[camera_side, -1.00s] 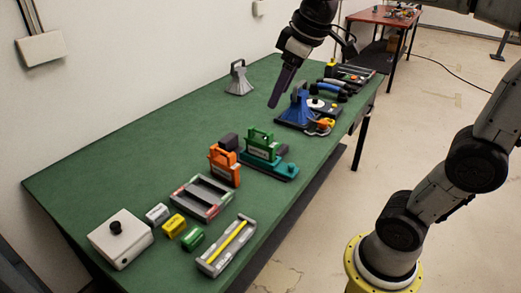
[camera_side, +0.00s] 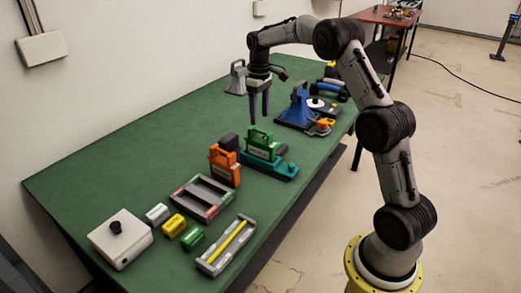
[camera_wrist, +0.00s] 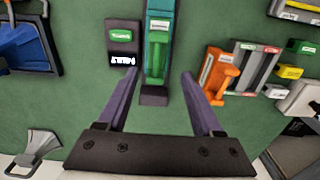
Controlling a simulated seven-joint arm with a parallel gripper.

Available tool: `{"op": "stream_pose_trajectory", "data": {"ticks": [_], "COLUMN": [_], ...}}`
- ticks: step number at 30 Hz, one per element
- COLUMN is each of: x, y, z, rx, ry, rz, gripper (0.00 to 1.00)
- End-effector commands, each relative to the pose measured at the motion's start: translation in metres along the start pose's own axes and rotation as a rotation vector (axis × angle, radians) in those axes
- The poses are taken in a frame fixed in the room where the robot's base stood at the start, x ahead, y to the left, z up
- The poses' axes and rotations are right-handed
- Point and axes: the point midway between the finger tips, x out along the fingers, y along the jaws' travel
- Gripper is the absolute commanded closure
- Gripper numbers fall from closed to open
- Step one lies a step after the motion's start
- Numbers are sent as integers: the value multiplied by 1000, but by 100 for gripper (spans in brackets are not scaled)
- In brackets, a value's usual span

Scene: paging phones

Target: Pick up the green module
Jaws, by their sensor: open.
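The green module (camera_side: 262,146), with a loop handle and a pale label, sits upright in a teal base (camera_side: 285,171) near the table's front edge. In the wrist view the green module (camera_wrist: 160,20) shows at the top, in line with the gap between my fingers. My gripper (camera_side: 259,119) is open and empty, pointing down above the table, behind and above the green module and apart from it. Its two fingers (camera_wrist: 160,74) also show in the wrist view. An orange module (camera_side: 224,166) of similar shape stands to the left of the green one.
A dark box (camera_side: 229,141) stands close behind the green module. A blue stand (camera_side: 297,108) is to the right. A two-slot tray (camera_side: 203,211), small blocks (camera_side: 174,225) and a knobbed box (camera_side: 122,240) lie at front left. The table's (camera_side: 130,165) left rear is clear.

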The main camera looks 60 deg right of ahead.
Motion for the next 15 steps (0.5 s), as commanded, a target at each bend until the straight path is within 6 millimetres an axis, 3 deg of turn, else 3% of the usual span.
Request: {"op": "stream_pose_trajectory", "data": {"ticks": [7,15], "x": [48,71], "y": [-1,0], "z": [1,1], "rx": [-1,-1], "ry": [-4,-2], "rz": [-2,-1], "gripper": [32,32]}}
